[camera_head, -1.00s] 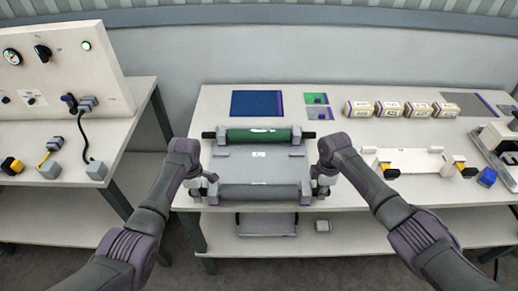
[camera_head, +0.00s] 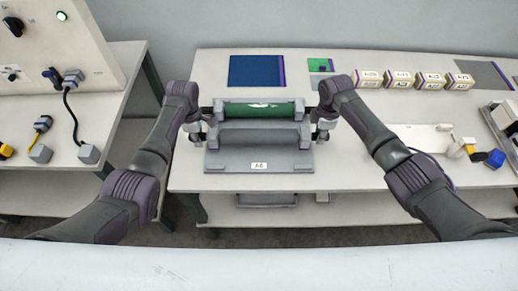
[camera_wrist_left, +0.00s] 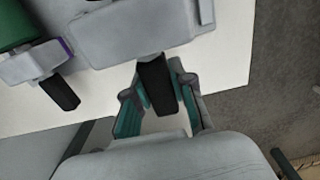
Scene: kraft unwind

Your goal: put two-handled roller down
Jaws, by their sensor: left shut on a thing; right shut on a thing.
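The grey two-handled roller (camera_head: 258,134) is held level between my two grippers, just in front of the green roller (camera_head: 258,108) at the stand. My left gripper (camera_head: 197,129) is shut on its left handle. The left wrist view shows this black handle (camera_wrist_left: 157,86) between the teal-padded fingers (camera_wrist_left: 157,92). My right gripper (camera_head: 321,129) is at the right end, shut on the other handle, which is mostly hidden. The grey stand (camera_head: 222,160), with an A6 label, extends in front of the roller. I cannot tell whether the roller touches the stand.
A blue mat (camera_head: 256,71) and a green mat (camera_head: 319,65) lie behind the stand. Several labelled blocks (camera_head: 398,79) stand at back right. A white fixture (camera_head: 418,135) lies right of my right forearm. A panel (camera_head: 40,40) stands on the left table.

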